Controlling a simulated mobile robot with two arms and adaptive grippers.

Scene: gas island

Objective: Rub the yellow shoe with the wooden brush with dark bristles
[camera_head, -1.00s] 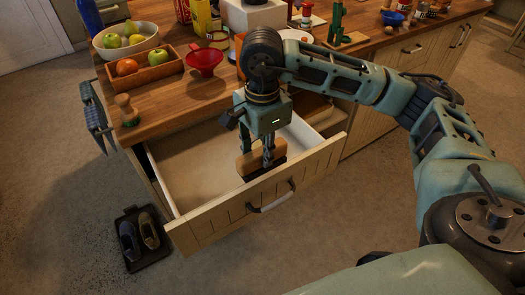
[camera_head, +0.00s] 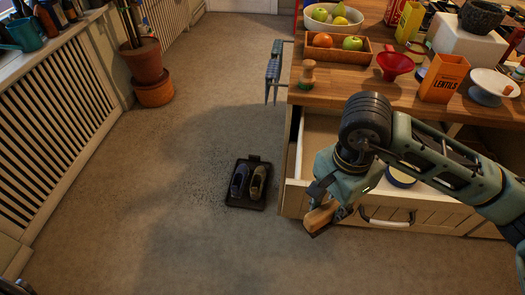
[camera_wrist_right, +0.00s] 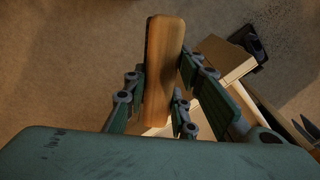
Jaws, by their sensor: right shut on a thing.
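My right gripper (camera_head: 330,203) is shut on the wooden brush (camera_head: 318,217), outside the front left corner of the open drawer. In the head view a dark edge shows under the wood. The yellowish shoe (camera_head: 258,184) stands beside a dark bluish shoe (camera_head: 239,180) on a black tray on the floor. The brush is apart from the shoes, to their right in the head view. My left gripper is not clearly in view.
The open drawer (camera_head: 400,218) juts out below the wooden counter (camera_head: 345,95). A towel rail (camera_head: 274,68) sticks out from the counter's left end. The black tray (camera_head: 236,204) has free floor around it. Plant pots (camera_head: 153,92) and a radiator stand at the left.

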